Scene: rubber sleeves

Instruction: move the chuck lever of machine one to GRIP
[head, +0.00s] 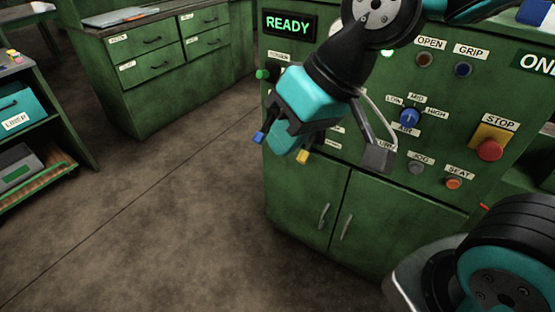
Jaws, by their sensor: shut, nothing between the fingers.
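Machine one is the green cabinet (300,187) with a sign at its right that reads "ON", cut by the frame edge. Its panel has an OPEN label (431,43) and a GRIP label (471,51), each above a round dark button or lamp. My gripper (281,145), teal and black with a blue and a yellow tip, hangs in front of the panel's left part, pointing down-left. It is shut and empty. A grey block on a dark stem (375,156) shows right of it; I cannot tell whether this is the chuck lever. My arm hides part of the panel.
A lit READY sign (289,23) is at the panel's top left. A blue selector knob (410,117), a red STOP button (489,150) and an orange SEAT button (453,183) are to the right. A green drawer cabinet (160,65) stands behind.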

